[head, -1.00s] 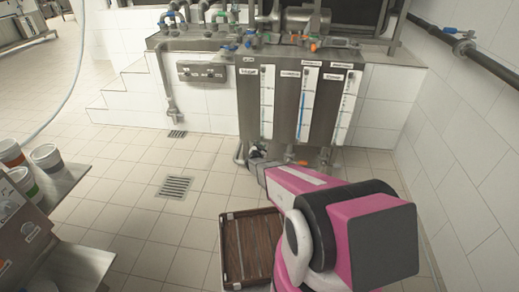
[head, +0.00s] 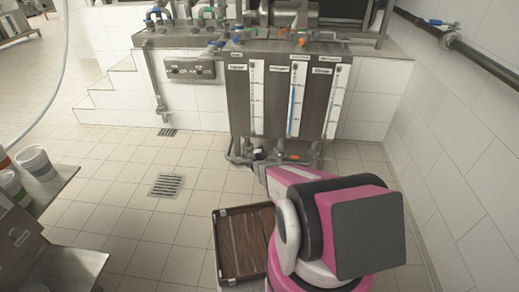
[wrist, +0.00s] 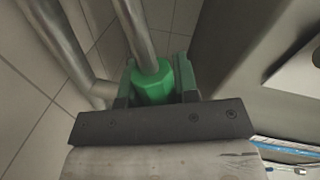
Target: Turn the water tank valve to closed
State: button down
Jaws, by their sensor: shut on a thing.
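A steel tank (head: 272,100) with several upright gauges and small labels stands against the tiled block in the head view; I cannot read the labels. Pipes run under its lower edge. My gripper reaches in low at these pipes, and its tips are too small to make out there. In the wrist view my gripper (wrist: 152,92) is shut around a bright green fitting (wrist: 153,82) on a steel pipe (wrist: 135,30), probably the valve's part. The jaws are on both sides of it. The valve's open or closed position cannot be read.
An orange handle (head: 291,157) sits on the pipes just right of my gripper. A brown slatted crate (head: 240,243) stands on the floor below my arm. A shelf with tubs (head: 36,163) is at left. A tiled wall (head: 455,150) bounds the right; floor at left is clear.

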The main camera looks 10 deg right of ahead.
jog(key=shift+d+f+m+y, duration=0.15)
jog(key=shift+f+m+y, duration=0.25)
jog(key=shift+f+m, duration=1)
jog(key=shift+f, duration=0.1)
jog(key=c, duration=0.9)
grip_release()
jog(key=shift+o, duration=0.2)
jog(key=shift+s, duration=0.1)
